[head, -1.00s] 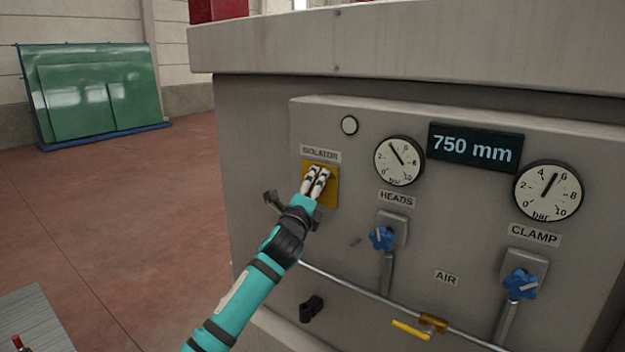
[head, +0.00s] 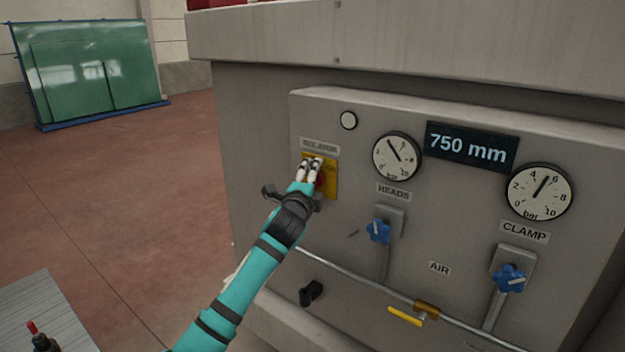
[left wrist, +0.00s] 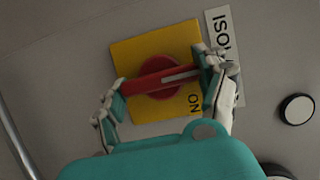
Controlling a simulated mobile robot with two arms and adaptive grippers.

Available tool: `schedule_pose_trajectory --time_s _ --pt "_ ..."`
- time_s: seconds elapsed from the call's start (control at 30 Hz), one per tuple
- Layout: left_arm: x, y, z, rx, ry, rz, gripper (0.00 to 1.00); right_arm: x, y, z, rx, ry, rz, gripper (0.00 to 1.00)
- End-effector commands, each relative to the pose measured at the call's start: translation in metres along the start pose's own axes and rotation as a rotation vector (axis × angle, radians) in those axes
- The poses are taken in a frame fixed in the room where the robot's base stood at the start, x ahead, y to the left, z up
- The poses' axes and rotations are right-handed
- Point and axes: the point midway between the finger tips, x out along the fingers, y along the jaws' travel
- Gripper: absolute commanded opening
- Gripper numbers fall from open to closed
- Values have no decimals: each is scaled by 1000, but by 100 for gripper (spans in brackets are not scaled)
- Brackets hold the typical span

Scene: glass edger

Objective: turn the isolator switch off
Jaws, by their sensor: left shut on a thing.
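The isolator switch is a red rotary handle (left wrist: 160,78) on a square yellow plate (left wrist: 128,52), mounted on the grey machine panel. In the left wrist view the handle bar lies slantwise, its right end higher, with a white line towards that end. The plate's ON marking (left wrist: 195,103) shows below the right end. My left gripper (left wrist: 160,84) is shut on the handle, one finger at each end of the bar. In the head view my left gripper (head: 310,170) covers most of the handle and plate. My right gripper is not in view.
A round white button or lamp (head: 348,121) sits above the ISOLATOR label. To the right are a heads gauge (head: 397,157), a clamp gauge (head: 540,191), blue knobs (head: 380,231) and a yellow valve lever (head: 405,317). A black knob (head: 311,293) juts out below. Open floor lies left.

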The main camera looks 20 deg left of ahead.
Motion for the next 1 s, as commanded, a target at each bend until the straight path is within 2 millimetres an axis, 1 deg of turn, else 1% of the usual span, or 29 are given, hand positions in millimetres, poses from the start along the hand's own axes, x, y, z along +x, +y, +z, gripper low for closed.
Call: schedule_pose_trajectory --time_s 0.2,0.23,0.37,0.4,0.67,0.77,0.87,1.0 --pt "0 2 0 -5 -1 5 40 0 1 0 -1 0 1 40" --pt "0 2 0 -5 -1 5 76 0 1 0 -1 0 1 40" --pt "0 2 0 -4 -1 3 93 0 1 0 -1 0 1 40" --pt "0 1 0 -4 -1 3 96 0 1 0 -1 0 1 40" --pt "-1 0 0 -2 0 1 96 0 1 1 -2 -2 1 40" --pt "-6 1 1 -1 -1 1 96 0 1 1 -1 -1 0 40" --pt "-18 1 1 -1 0 0 96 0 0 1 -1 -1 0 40" --pt "-45 2 0 -1 1 0 96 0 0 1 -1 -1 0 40"
